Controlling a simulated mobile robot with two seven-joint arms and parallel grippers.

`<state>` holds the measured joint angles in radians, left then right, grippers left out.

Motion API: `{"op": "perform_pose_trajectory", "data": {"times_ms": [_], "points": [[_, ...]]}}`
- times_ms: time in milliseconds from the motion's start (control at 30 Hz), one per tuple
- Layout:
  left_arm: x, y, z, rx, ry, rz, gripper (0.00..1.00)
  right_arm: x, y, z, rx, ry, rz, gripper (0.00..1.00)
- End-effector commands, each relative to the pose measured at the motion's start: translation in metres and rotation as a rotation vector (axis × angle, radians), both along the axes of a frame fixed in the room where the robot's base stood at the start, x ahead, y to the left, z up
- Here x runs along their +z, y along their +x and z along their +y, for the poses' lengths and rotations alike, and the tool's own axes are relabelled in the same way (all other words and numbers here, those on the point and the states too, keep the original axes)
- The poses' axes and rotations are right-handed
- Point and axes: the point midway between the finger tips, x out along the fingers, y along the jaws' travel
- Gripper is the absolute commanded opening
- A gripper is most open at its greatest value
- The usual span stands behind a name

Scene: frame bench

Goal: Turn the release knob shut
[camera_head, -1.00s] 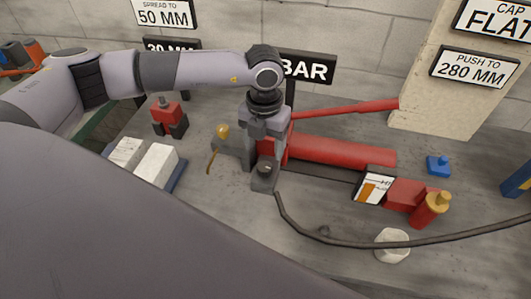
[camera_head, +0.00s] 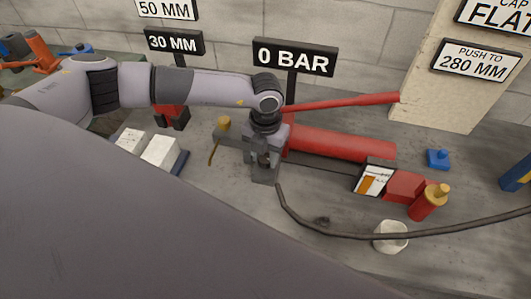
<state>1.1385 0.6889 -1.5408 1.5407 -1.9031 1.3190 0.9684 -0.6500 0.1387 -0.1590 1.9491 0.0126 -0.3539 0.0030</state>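The pump has a red cylinder (camera_head: 342,143), a long red handle (camera_head: 350,104) and a grey end block (camera_head: 233,138) on the left. A small brass-coloured knob (camera_head: 223,124) sits at the left end of that block, with a thin curved brass piece below it. I cannot tell for sure which part is the release knob. My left gripper (camera_head: 264,162) points down over the pump's left end, close above a small grey block (camera_head: 265,175). Its fingertips blend with the grey parts, so their opening and any contact are unclear. My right gripper is out of view.
A black hose (camera_head: 300,222) curves across the bench to the right. A gauge card (camera_head: 374,178), a red-and-yellow cylinder (camera_head: 428,203) and a white nut-like piece (camera_head: 391,237) lie right. White blocks (camera_head: 160,152) lie left. The "0 BAR" sign (camera_head: 294,58) stands behind.

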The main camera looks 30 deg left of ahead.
Motion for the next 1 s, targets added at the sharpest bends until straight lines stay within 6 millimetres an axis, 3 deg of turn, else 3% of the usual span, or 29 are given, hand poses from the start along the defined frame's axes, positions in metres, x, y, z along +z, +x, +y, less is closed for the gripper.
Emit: {"op": "perform_pose_trajectory", "data": {"times_ms": [67, 467, 1000], "points": [[0.000, 0.000, 0.000, 0.000, 0.001, 0.000, 0.09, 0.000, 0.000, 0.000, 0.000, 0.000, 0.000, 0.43], [-0.001, 0.000, 0.001, -0.062, 0.002, 0.001, 0.09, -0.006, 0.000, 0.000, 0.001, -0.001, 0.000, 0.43], [-0.003, 0.000, 0.000, -0.507, 0.000, 0.000, 0.09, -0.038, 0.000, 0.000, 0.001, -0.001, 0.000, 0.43]]}}
